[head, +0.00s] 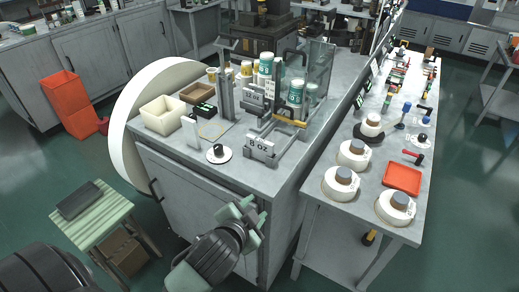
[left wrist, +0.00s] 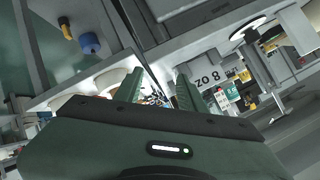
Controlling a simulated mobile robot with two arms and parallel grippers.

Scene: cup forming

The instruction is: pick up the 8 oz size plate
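My right gripper is not in view.
The bench (head: 190,178) also holds a cream bin (head: 161,115), a round white disc with a black knob (head: 218,154), bottles and a clear upright panel (head: 322,66). A side table at right carries several white round pieces and a red tray (head: 402,178).

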